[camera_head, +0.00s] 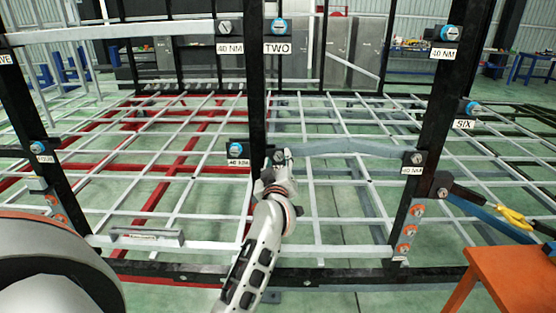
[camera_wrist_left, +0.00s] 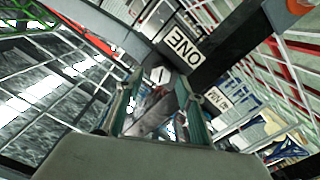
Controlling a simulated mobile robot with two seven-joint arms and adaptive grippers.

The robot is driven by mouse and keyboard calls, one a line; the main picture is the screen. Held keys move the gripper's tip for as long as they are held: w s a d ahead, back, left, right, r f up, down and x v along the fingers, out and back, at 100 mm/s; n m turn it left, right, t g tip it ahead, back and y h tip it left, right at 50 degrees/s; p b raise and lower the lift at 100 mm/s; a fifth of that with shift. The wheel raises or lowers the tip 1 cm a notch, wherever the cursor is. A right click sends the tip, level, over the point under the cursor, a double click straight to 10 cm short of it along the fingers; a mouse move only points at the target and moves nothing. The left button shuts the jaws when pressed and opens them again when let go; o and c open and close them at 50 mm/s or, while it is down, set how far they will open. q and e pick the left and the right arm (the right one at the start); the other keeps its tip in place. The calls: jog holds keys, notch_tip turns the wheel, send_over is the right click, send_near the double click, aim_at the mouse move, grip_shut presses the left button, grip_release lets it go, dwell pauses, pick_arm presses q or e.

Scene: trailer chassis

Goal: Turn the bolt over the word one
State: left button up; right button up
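In the left wrist view the white ONE label (camera_wrist_left: 181,44) appears upside down on a dark post. A pale bolt head (camera_wrist_left: 158,75) shows beside it, on the side above the word. My left gripper (camera_wrist_left: 161,84) is open, with its two fingers on either side of the bolt head in the picture. Whether they touch it I cannot tell. In the head view my left gripper (camera_head: 279,157) is at the middle black post, below the TWO label (camera_head: 277,49). The ONE label and its bolt are hidden there. My right gripper is not in view.
Other bolts stand close by: one with a blue ring (camera_head: 236,148) left of the gripper and a plain one (camera_head: 416,158) on the right post. A grey bar (camera_head: 345,150) runs between the posts. An orange table (camera_head: 505,280) is at lower right.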

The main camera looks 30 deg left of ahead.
pick_arm(q)
jog(key=shift+w+a, duration=0.2)
jog(key=shift+w, duration=0.1)
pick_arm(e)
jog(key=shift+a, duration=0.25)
pick_arm(q)
grip_shut()
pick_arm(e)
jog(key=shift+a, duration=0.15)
